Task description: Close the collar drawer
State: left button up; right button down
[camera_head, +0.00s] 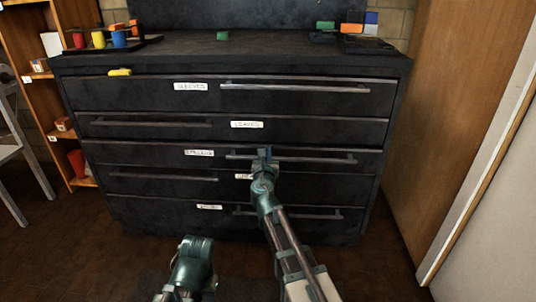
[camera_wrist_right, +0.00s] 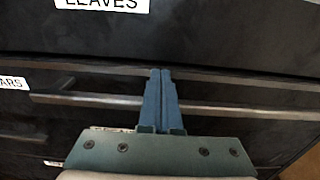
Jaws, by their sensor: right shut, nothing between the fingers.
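The collar drawer (camera_head: 130,153) is the third one down in a dark cabinet. Its white label (camera_head: 199,153) is too small to read fully in the head view; in the right wrist view the label (camera_wrist_right: 14,83) ends in "ARS". A long bar handle (camera_wrist_right: 225,107) runs across its right part. The front looks nearly flush with the cabinet; I cannot tell whether a small gap remains. My right gripper (camera_head: 267,152) is shut and empty in front of this drawer. In the right wrist view its blue fingers (camera_wrist_right: 161,73) overlap the handle and upper front edge; contact is unclear.
The sleeves drawer (camera_head: 140,93) and leaves drawer (camera_head: 350,130) lie above, with other drawers below. Coloured parts stand on the cabinet top (camera_head: 270,45). Shelves (camera_head: 30,85) stand left and a wooden panel (camera_head: 440,110) right.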

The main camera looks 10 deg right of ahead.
jog(key=shift+x, duration=1.3)
jog(key=shift+r, duration=0.1)
jog(key=v, duration=1.4)
jog(key=shift+s, duration=0.4)
